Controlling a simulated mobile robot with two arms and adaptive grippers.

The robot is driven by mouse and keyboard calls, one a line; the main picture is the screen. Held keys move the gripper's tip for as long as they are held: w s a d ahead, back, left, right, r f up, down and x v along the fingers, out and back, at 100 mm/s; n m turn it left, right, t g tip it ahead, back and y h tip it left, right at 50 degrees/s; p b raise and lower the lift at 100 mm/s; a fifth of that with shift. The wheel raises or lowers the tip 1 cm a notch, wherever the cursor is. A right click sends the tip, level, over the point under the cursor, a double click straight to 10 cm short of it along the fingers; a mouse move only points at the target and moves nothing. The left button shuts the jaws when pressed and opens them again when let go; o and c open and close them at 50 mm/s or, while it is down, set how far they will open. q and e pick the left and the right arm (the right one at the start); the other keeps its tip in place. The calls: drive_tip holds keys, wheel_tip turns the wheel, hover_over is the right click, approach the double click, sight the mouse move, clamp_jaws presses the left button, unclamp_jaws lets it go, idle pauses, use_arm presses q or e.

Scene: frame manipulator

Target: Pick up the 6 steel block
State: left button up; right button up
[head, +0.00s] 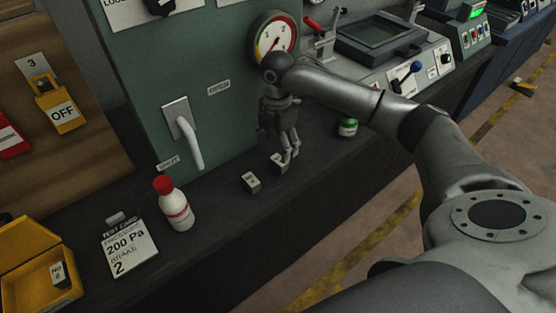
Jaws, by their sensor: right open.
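Two small steel blocks stand on the dark bench top. One block (251,182) is in the open, to the left of my right gripper. The other block (278,162) is right at the fingertips, partly covered by them. Their markings are too small for me to read, so I cannot tell which is the 6. My right gripper (289,157) points down with its fingers open, and I cannot tell whether it touches the block there. My left gripper is out of view.
A red-capped white bottle (177,207), a test card (129,249) and a yellow box (22,288) stand to the left. A green cabinet (215,62) with a lever (187,137) and gauge (273,37) rises behind. A small green container (348,127) stands to the right.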

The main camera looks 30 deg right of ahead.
sight(278, 160)
drive_tip(key=shift+f, duration=0.55)
drive_tip(key=shift+w+f, duration=0.1)
drive_tip(key=shift+f, duration=0.2)
drive_tip(key=f, duration=0.1)
drive_tip(key=f+p, duration=0.1)
drive_tip(key=f, duration=0.2)
drive_tip(key=shift+s+f, duration=0.2)
drive_tip(key=shift+s, duration=0.05)
drive_tip(key=shift+f, duration=0.3)
drive_tip(key=shift+w+f, duration=0.1)
drive_tip(key=shift+f, duration=0.1)
drive_tip(key=shift+c, duration=1)
drive_tip(key=c, duration=1)
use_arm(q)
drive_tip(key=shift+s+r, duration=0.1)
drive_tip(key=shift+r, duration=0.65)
